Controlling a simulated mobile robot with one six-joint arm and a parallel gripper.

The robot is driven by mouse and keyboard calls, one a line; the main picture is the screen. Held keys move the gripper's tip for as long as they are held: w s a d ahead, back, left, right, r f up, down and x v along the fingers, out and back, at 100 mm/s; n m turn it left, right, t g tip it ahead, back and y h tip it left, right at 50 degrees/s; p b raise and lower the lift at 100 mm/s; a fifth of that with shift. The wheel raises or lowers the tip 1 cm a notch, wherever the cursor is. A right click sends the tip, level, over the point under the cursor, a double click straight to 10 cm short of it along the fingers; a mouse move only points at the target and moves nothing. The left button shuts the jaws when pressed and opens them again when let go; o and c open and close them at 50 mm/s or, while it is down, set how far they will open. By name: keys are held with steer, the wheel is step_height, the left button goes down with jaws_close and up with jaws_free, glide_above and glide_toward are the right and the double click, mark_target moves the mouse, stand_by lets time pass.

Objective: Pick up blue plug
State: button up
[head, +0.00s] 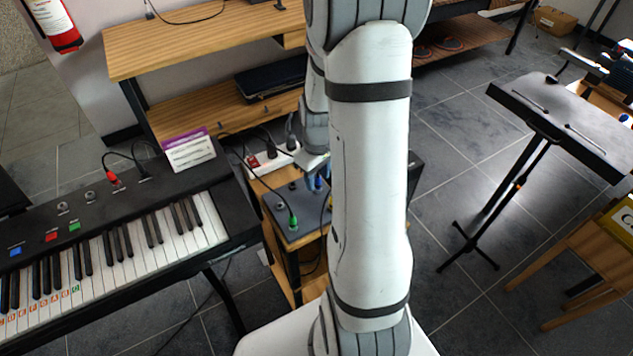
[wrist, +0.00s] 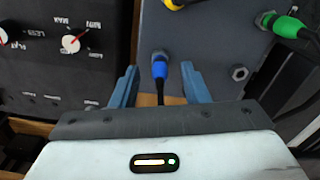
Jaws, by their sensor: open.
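The blue plug (wrist: 159,69) sits at the grey panel (wrist: 215,45) in the wrist view, with its dark cable running down toward my gripper. It also shows small in the head view (head: 318,183), partly hidden by my arm. My gripper (wrist: 160,72) is open, with one blue-grey finger on each side of the plug. Gaps show between the plug and both fingers, so it is not gripped. In the head view my gripper (head: 315,165) is over the grey box (head: 300,231), mostly hidden behind my arm.
A green plug (wrist: 286,26) is right of the blue plug, and a yellow plug (wrist: 175,3) is above it. A black unit with knobs (wrist: 65,50) stands close on the left. A keyboard (head: 120,240) is left of the grey box; a music stand (head: 560,120) is far right.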

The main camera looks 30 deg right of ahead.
steer(key=shift+f, duration=0.9)
jaws_close()
